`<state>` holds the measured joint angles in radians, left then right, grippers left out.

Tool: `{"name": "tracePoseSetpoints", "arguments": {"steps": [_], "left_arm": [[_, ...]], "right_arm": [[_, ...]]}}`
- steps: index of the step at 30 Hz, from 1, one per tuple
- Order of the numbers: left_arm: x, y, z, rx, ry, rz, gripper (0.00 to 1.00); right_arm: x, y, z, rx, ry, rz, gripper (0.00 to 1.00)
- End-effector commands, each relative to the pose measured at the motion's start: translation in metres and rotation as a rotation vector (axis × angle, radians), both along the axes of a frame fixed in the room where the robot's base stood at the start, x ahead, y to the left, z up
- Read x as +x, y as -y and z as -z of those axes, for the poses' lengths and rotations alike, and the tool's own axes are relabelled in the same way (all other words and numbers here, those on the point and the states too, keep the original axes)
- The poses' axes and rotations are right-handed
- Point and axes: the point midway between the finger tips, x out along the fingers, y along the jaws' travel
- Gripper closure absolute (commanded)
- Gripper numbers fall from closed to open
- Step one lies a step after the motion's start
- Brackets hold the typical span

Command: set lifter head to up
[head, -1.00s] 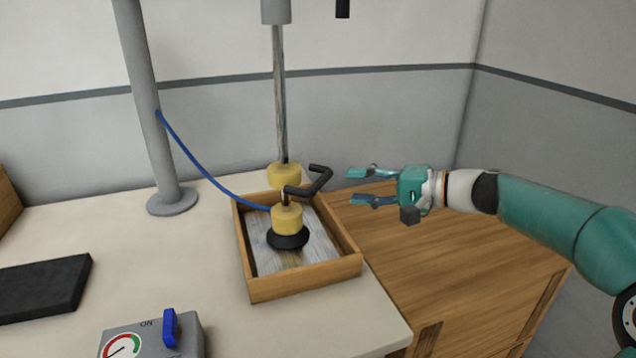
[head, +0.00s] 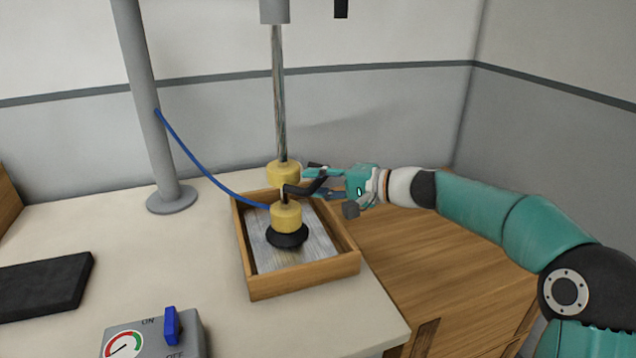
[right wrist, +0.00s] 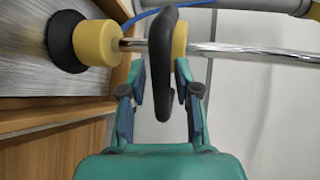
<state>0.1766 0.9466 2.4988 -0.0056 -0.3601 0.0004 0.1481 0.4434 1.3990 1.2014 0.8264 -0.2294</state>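The lifter head is a yellow body (head: 286,217) on a black suction cup (head: 287,236), with a black crank-shaped handle (head: 306,188). It hangs low on a metal rod (head: 279,100), with the cup down at a grey plate (head: 318,248) in a wooden tray. My right gripper (head: 318,180) is at the handle's outer end. In the right wrist view the handle (right wrist: 165,75) stands between the two spread fingers of the gripper (right wrist: 164,95); I see gaps beside it. My left gripper is not in view.
The wooden tray (head: 305,288) sits at the table's right edge. A grey post (head: 150,100) with a blue hose (head: 205,170) stands left. A control box with a blue switch (head: 172,326) is in front, and a black slab (head: 40,285) lies left. A wooden cabinet is at right.

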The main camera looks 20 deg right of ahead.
Motion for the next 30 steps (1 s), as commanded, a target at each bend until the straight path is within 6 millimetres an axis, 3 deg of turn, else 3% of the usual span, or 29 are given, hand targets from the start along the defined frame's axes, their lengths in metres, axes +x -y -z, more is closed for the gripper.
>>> {"name": "tracePoseSetpoints", "arguments": {"steps": [1,5,19,23,30], "left_arm": [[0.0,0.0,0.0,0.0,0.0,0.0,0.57],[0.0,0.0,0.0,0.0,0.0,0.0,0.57],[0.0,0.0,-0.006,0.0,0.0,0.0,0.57],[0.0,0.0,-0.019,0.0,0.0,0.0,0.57],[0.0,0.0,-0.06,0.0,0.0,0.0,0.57]], "right_arm": [[0.0,0.0,0.0,0.0,0.0,0.0,0.82],[0.0,0.0,0.0,0.0,0.0,0.0,1.0],[0.0,0.001,-0.008,-0.001,-0.001,0.0,1.0],[0.0,0.001,-0.03,0.001,0.002,0.001,1.0],[0.0,0.001,-0.094,0.002,0.007,0.003,1.0]]}}
